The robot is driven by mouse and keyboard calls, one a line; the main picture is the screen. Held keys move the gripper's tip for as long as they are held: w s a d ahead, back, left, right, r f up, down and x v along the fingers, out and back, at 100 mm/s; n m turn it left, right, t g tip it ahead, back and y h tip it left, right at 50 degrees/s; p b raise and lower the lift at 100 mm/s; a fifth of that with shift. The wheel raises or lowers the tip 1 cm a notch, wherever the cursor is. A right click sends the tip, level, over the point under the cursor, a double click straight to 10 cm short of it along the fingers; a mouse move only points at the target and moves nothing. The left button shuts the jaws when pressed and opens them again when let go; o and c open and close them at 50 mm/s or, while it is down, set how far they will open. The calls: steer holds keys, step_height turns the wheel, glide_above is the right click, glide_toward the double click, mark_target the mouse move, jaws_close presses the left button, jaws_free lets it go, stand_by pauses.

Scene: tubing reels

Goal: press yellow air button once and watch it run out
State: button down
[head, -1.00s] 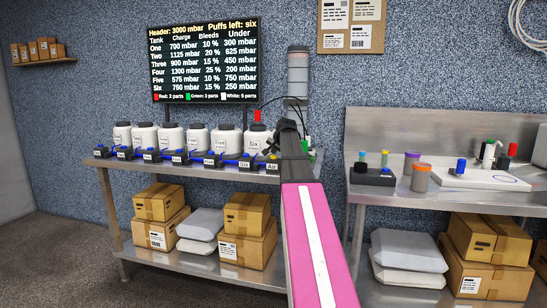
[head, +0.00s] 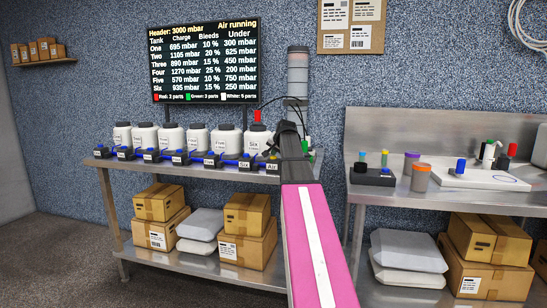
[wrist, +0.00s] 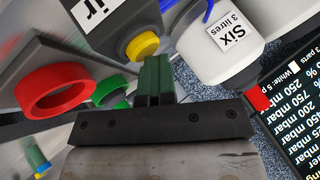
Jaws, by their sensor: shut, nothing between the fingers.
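The yellow air button (wrist: 142,45) sits on a black box labelled Air (wrist: 112,20) in the wrist view. The box's label end also shows in the head view (head: 271,167), where my arm is beside it. My gripper (wrist: 152,62) is shut and empty, its green fingertips right at the yellow button. I cannot tell if they touch it. The screen (head: 205,60) in the head view reads "Air running", header 3000 mbar, with tank Six at 935 mbar and Four at 1270 mbar.
White tank Six (wrist: 215,40) stands close to my fingers. Several white tanks line the left bench (head: 110,163). The right bench (head: 420,196) holds a board and small jars.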

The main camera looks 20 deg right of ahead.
steer(key=shift+s+f, duration=0.15)
steer(key=shift+f, duration=0.15)
steer(key=shift+r, duration=1.1)
steer(key=shift+r, duration=0.15)
steer(key=shift+r, duration=2.4)
